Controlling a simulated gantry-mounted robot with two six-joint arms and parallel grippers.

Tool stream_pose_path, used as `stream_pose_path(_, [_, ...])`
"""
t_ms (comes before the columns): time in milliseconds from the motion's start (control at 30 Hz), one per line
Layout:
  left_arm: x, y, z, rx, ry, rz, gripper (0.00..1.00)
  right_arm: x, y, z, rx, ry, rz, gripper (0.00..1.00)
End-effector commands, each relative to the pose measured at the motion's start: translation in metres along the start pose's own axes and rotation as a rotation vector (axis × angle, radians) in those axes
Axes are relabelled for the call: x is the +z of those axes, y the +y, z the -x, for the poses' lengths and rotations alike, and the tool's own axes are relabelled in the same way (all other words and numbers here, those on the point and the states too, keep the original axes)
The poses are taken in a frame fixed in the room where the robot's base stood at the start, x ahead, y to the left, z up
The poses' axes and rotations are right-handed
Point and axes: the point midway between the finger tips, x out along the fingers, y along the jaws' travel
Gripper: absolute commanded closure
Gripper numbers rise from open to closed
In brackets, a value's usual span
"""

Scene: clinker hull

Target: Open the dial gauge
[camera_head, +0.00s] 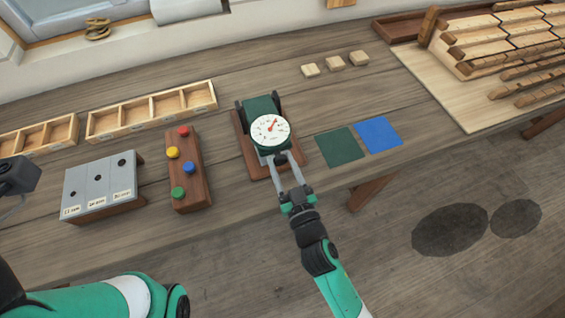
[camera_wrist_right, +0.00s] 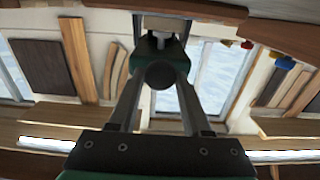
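The dial gauge (camera_head: 270,130) has a round white face with a red needle and a dark green body. It sits tilted on a wooden base (camera_head: 242,140) with dark uprights. My right gripper (camera_head: 280,157) is at its near, lower side, with fingers spread apart. A dark round knob (camera_head: 280,158) shows between the fingers. In the right wrist view, the knob (camera_wrist_right: 160,74) and green body lie between the two fingers (camera_wrist_right: 162,50); I cannot tell whether they touch.
A wooden block with coloured knobs (camera_head: 188,172) and a grey plate with holes (camera_head: 100,187) stand left of the gauge. Green (camera_head: 339,146) and blue (camera_head: 378,134) squares lie right. Divided trays (camera_head: 150,110), small blocks (camera_head: 335,63) and the hull (camera_head: 500,45) are farther back.

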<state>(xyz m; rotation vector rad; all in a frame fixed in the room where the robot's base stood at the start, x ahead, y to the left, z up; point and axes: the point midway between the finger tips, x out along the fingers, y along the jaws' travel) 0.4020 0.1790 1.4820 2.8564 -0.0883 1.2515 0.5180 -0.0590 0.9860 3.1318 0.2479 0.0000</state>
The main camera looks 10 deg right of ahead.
Motion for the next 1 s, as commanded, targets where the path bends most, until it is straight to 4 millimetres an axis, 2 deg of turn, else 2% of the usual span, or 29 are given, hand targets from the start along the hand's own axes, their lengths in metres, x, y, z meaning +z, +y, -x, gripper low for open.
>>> stream_pose_path(33, [0.0, 0.0, 0.0, 0.0, 0.0, 0.0, 0.25, 0.0, 0.0, 0.0001, 0.0, 0.0, 0.0, 0.63])
stream_pose_path(233, [0.0, 0.0, 0.0, 0.0, 0.0, 0.0, 0.25, 0.0, 0.0, 0.0002, 0.0, 0.0, 0.0, 0.99])
stream_pose_path(267, [0.0, 0.0, 0.0, 0.0, 0.0, 0.0, 0.25, 0.0001, -0.0001, 0.0002, 0.0, 0.0, 0.0, 1.0])
stream_pose_path(1000, [0.0, 0.0, 0.0, 0.0, 0.0, 0.0, 0.25, -0.0001, -0.0001, 0.0003, 0.0, 0.0, 0.0, 1.0])
